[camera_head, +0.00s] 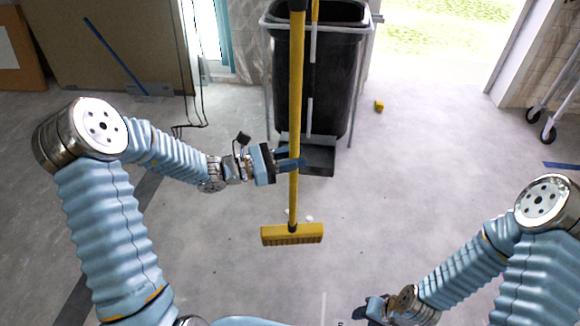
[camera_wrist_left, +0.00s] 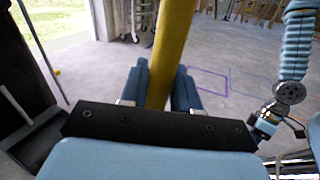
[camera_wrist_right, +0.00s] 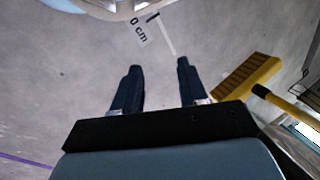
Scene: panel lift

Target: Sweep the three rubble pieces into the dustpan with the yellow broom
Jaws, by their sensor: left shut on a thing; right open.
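The yellow broom (camera_head: 294,90) stands nearly upright, its brush head (camera_head: 292,234) at the floor in the head view. My left gripper (camera_head: 291,164) is shut on its handle, which also shows between the fingers in the left wrist view (camera_wrist_left: 170,45). Small pale rubble pieces (camera_head: 309,218) lie just behind the brush head; I make out two, and a third may be hidden. The dark dustpan (camera_head: 318,161) lies beyond them, in front of the bin, partly hidden by the gripper. My right gripper (camera_head: 370,311) is open and empty at the bottom; the brush head shows right of its fingers (camera_wrist_right: 158,66).
A black bin (camera_head: 343,85) in a grey frame stands behind the dustpan. A small yellow object (camera_head: 379,105) lies on the floor right of it. A wheeled cart (camera_head: 553,110) stands far right. The floor right of the broom is clear. A floor marking reads "0 cm" (camera_wrist_right: 139,31).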

